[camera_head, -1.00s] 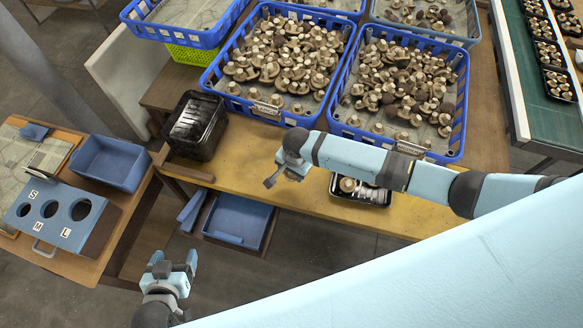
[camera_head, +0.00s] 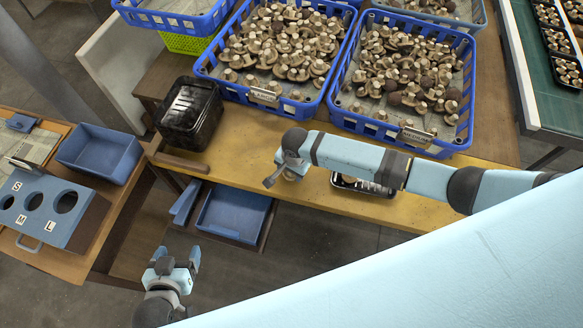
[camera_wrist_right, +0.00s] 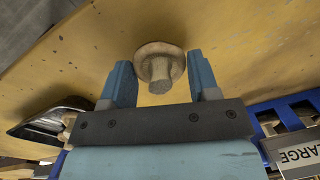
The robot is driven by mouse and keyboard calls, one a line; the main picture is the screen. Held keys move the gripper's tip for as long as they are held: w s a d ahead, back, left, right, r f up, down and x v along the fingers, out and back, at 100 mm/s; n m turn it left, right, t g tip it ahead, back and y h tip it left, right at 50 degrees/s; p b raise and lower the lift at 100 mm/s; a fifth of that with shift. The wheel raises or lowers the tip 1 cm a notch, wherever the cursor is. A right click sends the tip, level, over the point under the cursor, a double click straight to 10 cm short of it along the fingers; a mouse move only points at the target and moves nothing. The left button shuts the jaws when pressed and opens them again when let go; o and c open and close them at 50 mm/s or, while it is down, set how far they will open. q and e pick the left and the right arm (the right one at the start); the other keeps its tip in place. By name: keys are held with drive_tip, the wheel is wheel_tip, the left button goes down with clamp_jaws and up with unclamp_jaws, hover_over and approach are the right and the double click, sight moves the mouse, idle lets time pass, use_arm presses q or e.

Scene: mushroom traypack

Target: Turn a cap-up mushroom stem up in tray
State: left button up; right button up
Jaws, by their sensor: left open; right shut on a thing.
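My right gripper (camera_head: 283,174) is shut on a mushroom (camera_wrist_right: 160,66) over the yellow table, left of the small black tray (camera_head: 363,189). In the right wrist view the mushroom sits between the two blue fingertips, its stem pointing toward the camera and its pale brown cap beyond. The black tray also shows at the left of the right wrist view (camera_wrist_right: 40,127). In the head view my right arm covers much of the tray, so its contents are mostly hidden. My left gripper (camera_head: 178,262) is open and empty, low at the left, away from the table.
Blue crates of mushrooms stand behind, one labelled LARGE (camera_head: 262,98) and one MEDIUM (camera_head: 418,138). A stack of black trays (camera_head: 190,112) stands at the table's left. The yellow table (camera_head: 238,150) is clear between stack and gripper. A blue sizing board (camera_head: 40,212) is far left.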

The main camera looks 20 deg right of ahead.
idle(0.3)
drive_tip(key=shift+f, duration=0.3)
drive_tip(key=o, duration=0.8)
drive_tip(key=shift+r, duration=0.25)
drive_tip(key=r, duration=0.9)
drive_tip(key=s+r, duration=0.1)
drive_tip(key=r, duration=0.3)
drive_tip(key=shift+d+r, duration=0.15)
drive_tip(key=shift+d, duration=0.25)
